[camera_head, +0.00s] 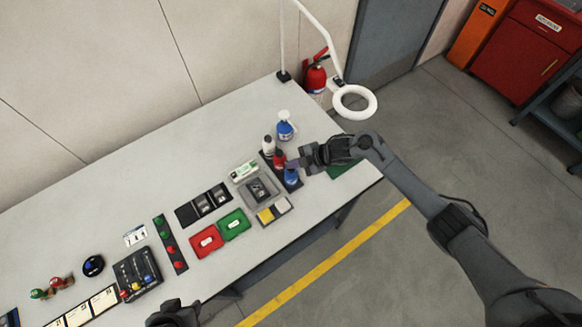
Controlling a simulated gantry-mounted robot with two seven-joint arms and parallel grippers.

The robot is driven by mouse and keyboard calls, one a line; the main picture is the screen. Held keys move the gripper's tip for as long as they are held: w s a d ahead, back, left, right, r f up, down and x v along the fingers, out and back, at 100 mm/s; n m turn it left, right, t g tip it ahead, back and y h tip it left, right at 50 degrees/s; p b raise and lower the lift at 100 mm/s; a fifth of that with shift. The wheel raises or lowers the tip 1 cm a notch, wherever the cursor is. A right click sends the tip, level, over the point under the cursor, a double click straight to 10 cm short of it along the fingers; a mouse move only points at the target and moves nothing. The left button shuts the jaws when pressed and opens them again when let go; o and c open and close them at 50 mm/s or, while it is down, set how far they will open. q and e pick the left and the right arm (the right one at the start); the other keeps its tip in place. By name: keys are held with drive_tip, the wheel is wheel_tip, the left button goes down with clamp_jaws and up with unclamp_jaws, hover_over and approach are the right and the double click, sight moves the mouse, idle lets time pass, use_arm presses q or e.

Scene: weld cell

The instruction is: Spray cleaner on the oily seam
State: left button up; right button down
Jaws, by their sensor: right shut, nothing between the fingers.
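A blue bottle with a white spray head (285,128) stands upright near the back right of the bench. In front of it a row of bottles stands on a dark strip: a white one (268,146), a red one (279,159) and a blue one (291,176). My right gripper (297,163) is beside the red and blue bottles, shut and empty. I cannot tell whether it touches them. A dark part (258,190) lies in a grey tray; I cannot make out an oily seam on it. My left gripper (174,314) shows only partly at the bottom edge, its fingers unclear.
Red (206,241) and green (234,224) trays and yellow and grey pads (272,211) lie near the front edge. A ring lamp (354,102) hangs at the right end. Bare bench (150,160) lies along the back left.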

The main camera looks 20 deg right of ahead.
idle(0.3)
drive_tip(key=shift+f, duration=0.25)
drive_tip(key=shift+r, duration=0.1)
idle(0.4)
drive_tip(key=shift+r+p, duration=0.35)
drive_tip(key=shift+r, duration=0.3)
drive_tip(key=shift+r, duration=0.1)
wheel_tip(320, 180, up, 6)
drive_tip(key=p, duration=0.5)
